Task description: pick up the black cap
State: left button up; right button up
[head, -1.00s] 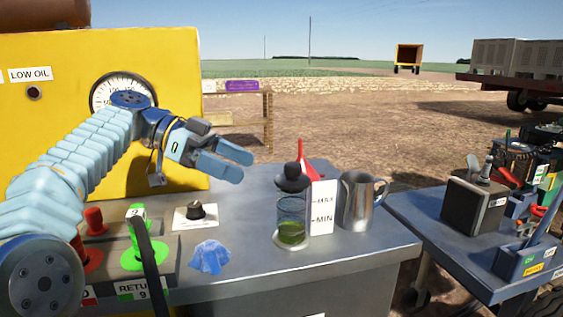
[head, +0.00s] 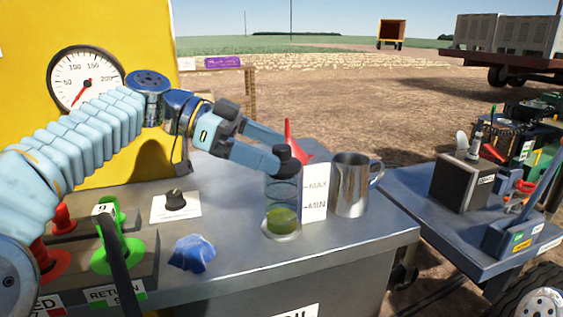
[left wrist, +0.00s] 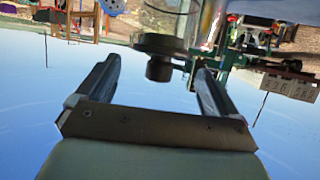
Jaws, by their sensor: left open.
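The black cap (head: 289,157) sits on top of the clear glass cylinder (head: 283,190), which holds green liquid at its bottom. My left gripper (head: 275,147) is open at the height of the cap, its fingers partly overlapping the cap in the head view. In the left wrist view the cap (left wrist: 159,58) shows upside down between the two fingertips (left wrist: 160,75), at about the far end of the fingers. I cannot tell whether either finger touches it. My right gripper is not in view.
A white MAX/MIN card (head: 315,195), a red funnel (head: 292,140) and a metal jug (head: 352,185) stand close to the cylinder. A blue cloth (head: 192,253) and a black knob (head: 175,200) are to the left.

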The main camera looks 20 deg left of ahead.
aim_at(290, 166)
pick_arm(q)
jog(key=shift+x, duration=1.45)
jog(key=c, duration=1.1)
jog(key=shift+c, duration=0.2)
